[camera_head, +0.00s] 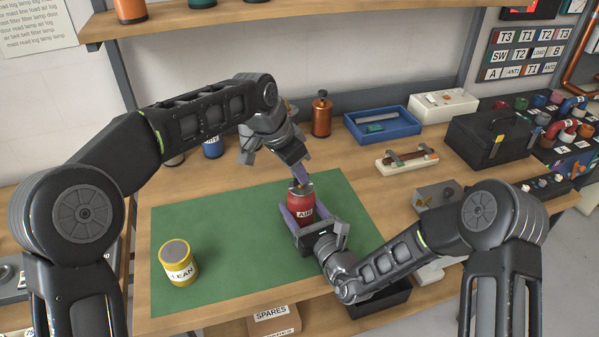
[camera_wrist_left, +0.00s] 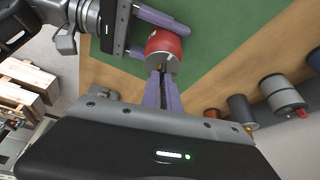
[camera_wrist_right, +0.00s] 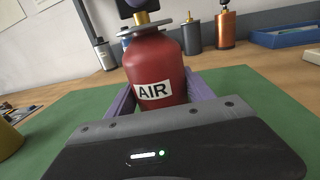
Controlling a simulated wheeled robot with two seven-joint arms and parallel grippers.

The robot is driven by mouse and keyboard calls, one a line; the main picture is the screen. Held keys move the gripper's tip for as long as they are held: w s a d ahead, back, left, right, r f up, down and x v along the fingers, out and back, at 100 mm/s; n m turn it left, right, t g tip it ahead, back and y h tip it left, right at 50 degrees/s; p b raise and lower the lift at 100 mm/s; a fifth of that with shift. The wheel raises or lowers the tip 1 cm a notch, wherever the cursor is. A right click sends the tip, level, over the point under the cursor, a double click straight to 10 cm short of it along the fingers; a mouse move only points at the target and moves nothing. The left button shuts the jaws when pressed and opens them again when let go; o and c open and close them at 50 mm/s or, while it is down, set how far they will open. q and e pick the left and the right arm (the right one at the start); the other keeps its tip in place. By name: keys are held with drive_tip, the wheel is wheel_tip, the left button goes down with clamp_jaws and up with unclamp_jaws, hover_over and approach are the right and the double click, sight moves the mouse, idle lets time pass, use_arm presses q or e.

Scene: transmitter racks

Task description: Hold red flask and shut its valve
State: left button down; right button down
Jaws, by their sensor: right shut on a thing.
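The red flask (camera_head: 299,207) stands upright on the green mat (camera_head: 225,215), with its AIR label showing. My right gripper (camera_head: 298,216) is shut around its body; the purple fingers flank the red flask in the right wrist view (camera_wrist_right: 157,72). A grey metal collar (camera_wrist_right: 146,27) and a brass valve stem (camera_wrist_right: 141,17) top it. My left gripper (camera_head: 301,178) is directly above the flask, pointing down. In the left wrist view its two fingers lie nearly together, tips at the valve (camera_wrist_left: 162,67). The fingers hide most of the valve, so contact is unclear.
A yellow LEAN canister (camera_head: 178,263) stands on the mat at left. Behind are an orange-brown flask (camera_head: 321,116), a blue tray (camera_head: 382,126) and a white block (camera_head: 442,105). A black case (camera_head: 490,140) is at right. A shelf (camera_head: 240,14) overhangs the back.

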use_arm(q)
drive_tip(key=shift+w+m+g, duration=0.1)
drive_tip(key=shift+m+g, duration=0.5)
drive_tip(key=shift+m, duration=1.2)
drive_tip(key=c, duration=1.6)
unclamp_jaws()
drive_tip(key=shift+h, duration=0.3)
drive_tip(key=shift+a+r, duration=0.1)
drive_tip(key=w+v, duration=0.1)
drive_tip(key=v, duration=0.6)
drive_tip(key=shift+s+r, duration=0.2)
drive_tip(key=shift+s, duration=0.3)
use_arm(e)
drive_tip(key=shift+c, duration=1.5)
unclamp_jaws()
